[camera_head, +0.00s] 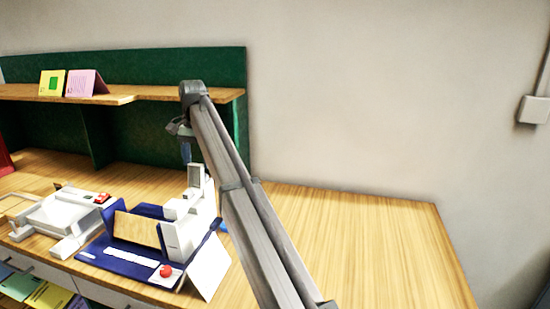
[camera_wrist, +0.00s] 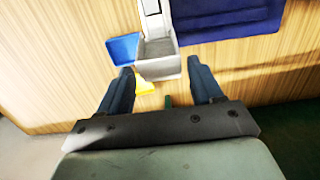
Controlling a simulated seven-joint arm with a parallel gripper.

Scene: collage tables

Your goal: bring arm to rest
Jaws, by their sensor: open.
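My gripper (camera_wrist: 160,86) is open in the wrist view, its two dark blue fingers spread apart with nothing held between them. It is above the wooden table, with a grey and white box (camera_wrist: 158,59) beyond the fingertips. In the head view my grey arm reaches up from the bottom middle, and my gripper (camera_head: 186,150) hangs at its far end in front of the green shelf, small and partly hidden by the arm.
A blue base with white blocks (camera_head: 125,265) and a white device (camera_head: 58,215) stand on the table (camera_head: 340,240). A shelf (camera_head: 130,93) holds two cards. In the wrist view a blue piece (camera_wrist: 123,48) and a yellow piece (camera_wrist: 145,87) lie by the box. The table's right side is clear.

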